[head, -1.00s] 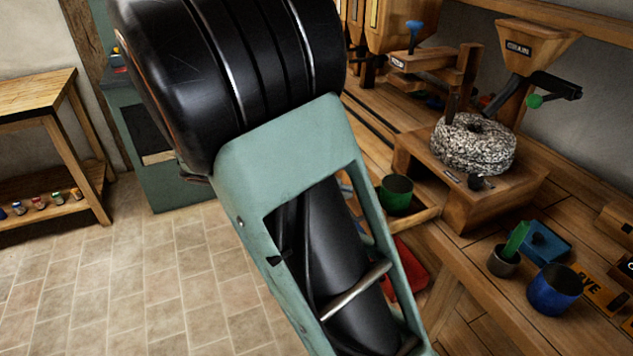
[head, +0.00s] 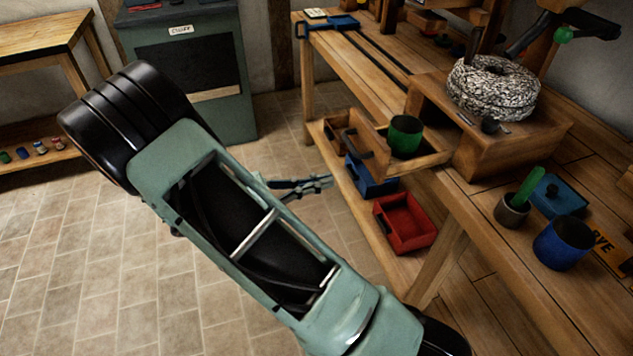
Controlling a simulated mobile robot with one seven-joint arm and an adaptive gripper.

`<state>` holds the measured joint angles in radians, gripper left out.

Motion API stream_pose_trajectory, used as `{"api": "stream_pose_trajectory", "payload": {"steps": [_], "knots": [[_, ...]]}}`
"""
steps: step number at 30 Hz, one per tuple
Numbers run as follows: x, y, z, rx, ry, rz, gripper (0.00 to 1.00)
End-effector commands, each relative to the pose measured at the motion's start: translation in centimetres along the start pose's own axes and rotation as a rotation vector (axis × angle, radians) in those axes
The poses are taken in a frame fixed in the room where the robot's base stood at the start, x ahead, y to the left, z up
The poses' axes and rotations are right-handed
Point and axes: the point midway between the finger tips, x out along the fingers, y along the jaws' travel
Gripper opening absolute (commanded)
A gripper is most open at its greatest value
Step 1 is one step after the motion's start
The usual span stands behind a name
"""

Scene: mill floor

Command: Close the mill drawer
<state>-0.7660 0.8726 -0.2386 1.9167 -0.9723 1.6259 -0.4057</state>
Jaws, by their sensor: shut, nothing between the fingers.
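The mill (head: 495,85) has a speckled stone on a wooden box on the bench. Its wooden drawer (head: 428,163) is pulled out to the left of the box. A green cup (head: 405,136) stands in the drawer. A dark handle (head: 358,142) is on the drawer's left front. My gripper (head: 325,182) is shut and empty, to the left of and lower than the drawer front, apart from it. It appears over the floor, left of the lower shelf. My forearm covers part of the floor.
A blue bin (head: 370,178) and a red bin (head: 405,222) sit on the shelf below the drawer. A blue cup (head: 561,243) and a grey cup (head: 513,208) with a green tool stand on the bench. A green stove (head: 190,70) stands behind. The floor at left is clear.

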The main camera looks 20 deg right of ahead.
Motion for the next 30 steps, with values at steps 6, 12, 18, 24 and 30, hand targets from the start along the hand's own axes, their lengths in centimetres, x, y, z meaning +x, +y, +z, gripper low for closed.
{"api": "stream_pose_trajectory", "payload": {"steps": [6,12,18,24,30], "knots": [[4.9,-0.1,0.0,0.000,-0.001,-0.004,0.00],[8.2,-0.1,0.0,0.001,0.001,-0.003,0.00],[9.7,0.0,0.0,0.001,0.001,-0.002,0.00],[9.9,0.0,0.0,0.001,0.001,0.000,0.00],[9.9,0.0,0.0,0.002,0.001,-0.001,0.00]]}}
